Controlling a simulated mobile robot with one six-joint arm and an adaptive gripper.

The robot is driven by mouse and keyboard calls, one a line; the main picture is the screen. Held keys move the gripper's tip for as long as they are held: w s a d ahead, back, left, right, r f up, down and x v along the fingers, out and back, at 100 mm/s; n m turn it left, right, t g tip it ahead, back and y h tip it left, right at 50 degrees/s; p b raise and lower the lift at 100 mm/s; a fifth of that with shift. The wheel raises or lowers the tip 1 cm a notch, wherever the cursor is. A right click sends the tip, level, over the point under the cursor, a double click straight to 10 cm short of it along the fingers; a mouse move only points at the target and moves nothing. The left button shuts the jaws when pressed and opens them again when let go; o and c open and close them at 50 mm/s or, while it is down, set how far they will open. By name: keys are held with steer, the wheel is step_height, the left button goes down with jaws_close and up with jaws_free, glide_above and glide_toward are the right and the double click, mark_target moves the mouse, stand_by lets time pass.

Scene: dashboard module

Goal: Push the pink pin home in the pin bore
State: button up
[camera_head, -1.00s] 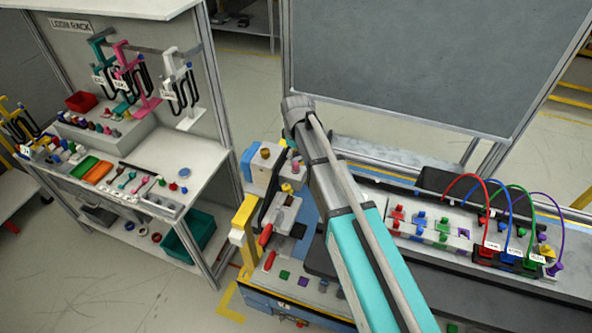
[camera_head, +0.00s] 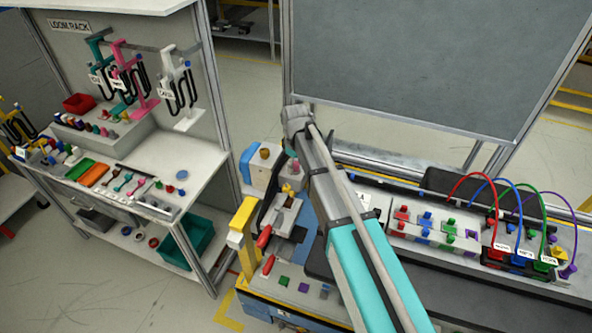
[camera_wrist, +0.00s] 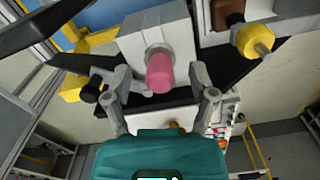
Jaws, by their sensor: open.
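The pink pin (camera_wrist: 160,71) sticks out of a round grey collar on a light grey block (camera_wrist: 150,30) in the wrist view. Part of its shaft is hidden inside the collar, so its depth in the bore cannot be told. My gripper (camera_wrist: 161,86) is open, with one finger on each side of the pin and gaps between. The pin also shows in the head view (camera_head: 295,168), just below my gripper (camera_head: 290,153), which is small and partly hidden by my arm there.
A yellow knob (camera_wrist: 254,41) stands right of the pin. A red-handled clamp (camera_head: 264,237) sits in front of the block. Cabled connectors (camera_head: 520,255) line the bench at right. The loom rack (camera_head: 150,150) stands at left, across a floor gap.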

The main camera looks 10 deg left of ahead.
steer(key=shift+c, duration=0.2)
jaws_close()
stand_by(0.3)
steer(key=shift+r, duration=0.1)
steer(key=shift+r+p, duration=1.25)
steer(key=shift+p, duration=0.05)
steer(key=s+d+r+p, duration=0.6)
steer(key=s+r+p, duration=0.4)
steer(key=s, duration=0.2)
steer(key=shift+s+d+r, duration=0.15)
steer(key=shift+d, duration=0.15)
